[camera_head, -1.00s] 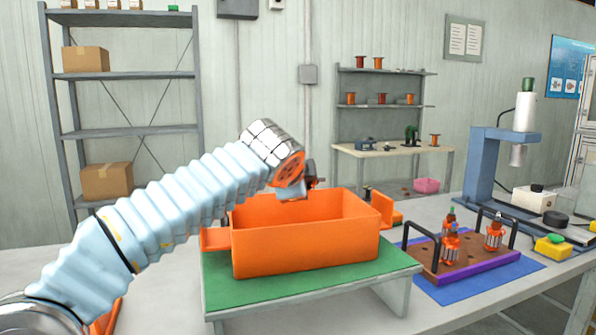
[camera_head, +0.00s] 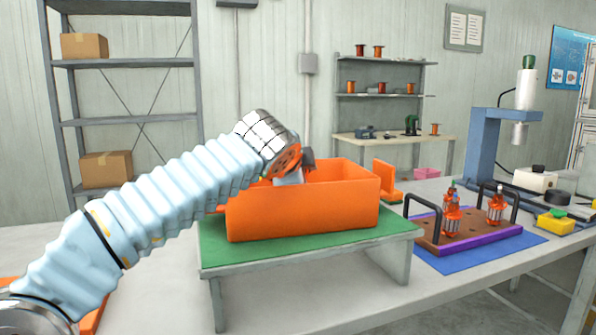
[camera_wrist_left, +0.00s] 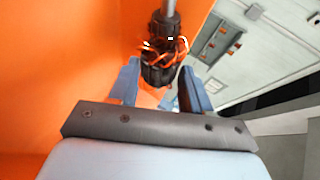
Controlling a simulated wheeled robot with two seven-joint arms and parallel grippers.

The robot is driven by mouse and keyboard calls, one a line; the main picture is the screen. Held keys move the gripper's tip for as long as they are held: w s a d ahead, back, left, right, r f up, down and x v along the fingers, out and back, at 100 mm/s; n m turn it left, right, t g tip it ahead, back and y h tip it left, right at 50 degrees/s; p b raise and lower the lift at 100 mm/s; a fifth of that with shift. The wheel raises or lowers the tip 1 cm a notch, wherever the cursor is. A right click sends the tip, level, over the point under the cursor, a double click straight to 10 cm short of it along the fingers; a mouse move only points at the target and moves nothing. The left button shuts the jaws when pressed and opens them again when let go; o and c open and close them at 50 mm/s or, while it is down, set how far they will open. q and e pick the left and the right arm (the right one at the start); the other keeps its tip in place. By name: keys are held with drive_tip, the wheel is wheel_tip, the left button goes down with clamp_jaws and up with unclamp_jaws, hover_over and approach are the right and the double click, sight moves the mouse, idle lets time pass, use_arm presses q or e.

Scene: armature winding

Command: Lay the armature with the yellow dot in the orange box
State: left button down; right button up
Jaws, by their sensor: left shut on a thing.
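The orange box (camera_head: 303,213) stands with an open top on a green-topped stand (camera_head: 300,259). My left gripper (camera_head: 293,178) is at the top of the box, reaching down behind its front wall, so its fingertips are hidden in the head view. In the left wrist view my left gripper (camera_wrist_left: 156,80) is shut on an armature (camera_wrist_left: 163,52) with a dark core, orange windings and a grey shaft. Orange walls lie around and beside it. I cannot make out a yellow dot on it. My right gripper is not in view.
Other armatures (camera_head: 452,216) stand upright in a brown board (camera_head: 474,231) with black handles, on a blue mat (camera_head: 480,253) to the right. A blue press (camera_head: 487,150) stands behind them. Shelves stand along the wall.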

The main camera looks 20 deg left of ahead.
use_arm(q)
drive_tip(key=shift+g, duration=0.5)
drive_tip(key=f, duration=0.4)
drive_tip(key=shift+w+f, duration=0.25)
drive_tip(key=shift+w, duration=0.05)
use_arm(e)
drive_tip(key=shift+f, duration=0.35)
use_arm(q)
unclamp_jaws()
drive_tip(key=shift+a, duration=0.15)
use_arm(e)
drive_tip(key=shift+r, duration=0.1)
use_arm(q)
drive_tip(key=shift+r, duration=0.1)
drive_tip(key=shift+w+r+p, duration=0.15)
drive_tip(key=shift+r+p, duration=1.45)
drive_tip(key=shift+p, duration=0.05)
drive_tip(key=shift+r+p, duration=1.15)
drive_tip(key=shift+r, duration=0.35)
drive_tip(key=shift+r+p, duration=0.6)
drive_tip(key=shift+r, duration=3.15)
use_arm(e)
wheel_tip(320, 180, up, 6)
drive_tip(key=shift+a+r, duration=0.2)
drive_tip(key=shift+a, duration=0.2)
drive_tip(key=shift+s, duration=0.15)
